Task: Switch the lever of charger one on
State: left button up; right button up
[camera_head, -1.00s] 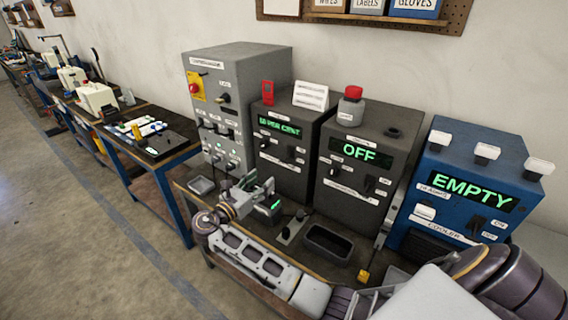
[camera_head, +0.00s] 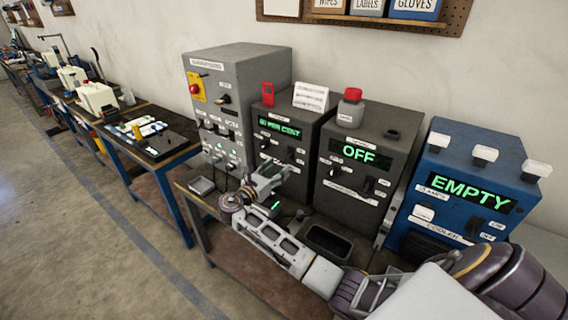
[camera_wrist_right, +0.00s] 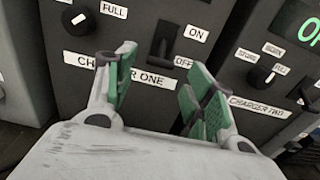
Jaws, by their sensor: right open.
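Charger one (camera_head: 283,112) is the dark grey box with a green per cent display. Its black lever (camera_wrist_right: 160,48) sits in a slot between the ON and OFF labels in the right wrist view; the lever's exact position is hard to make out. It also shows small in the head view (camera_head: 291,153). My right gripper (camera_head: 277,174) is in front of the lower part of charger one. Its green-padded fingers (camera_wrist_right: 162,72) are spread, with nothing between them, just below the lever and apart from it. My left gripper is out of view.
Charger two (camera_head: 350,178), reading OFF, stands close on the right, then the blue cooler (camera_head: 455,180) reading EMPTY. A grey cabinet (camera_head: 213,70) stands on the left. A dark tray (camera_head: 328,243) lies on the bench under my right arm. A round knob (camera_wrist_right: 82,18) is left of the lever.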

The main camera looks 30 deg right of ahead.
aim_at(284, 162)
jog(key=shift+x, duration=2.5)
jog(key=shift+c, duration=0.2)
jog(key=c, duration=1)
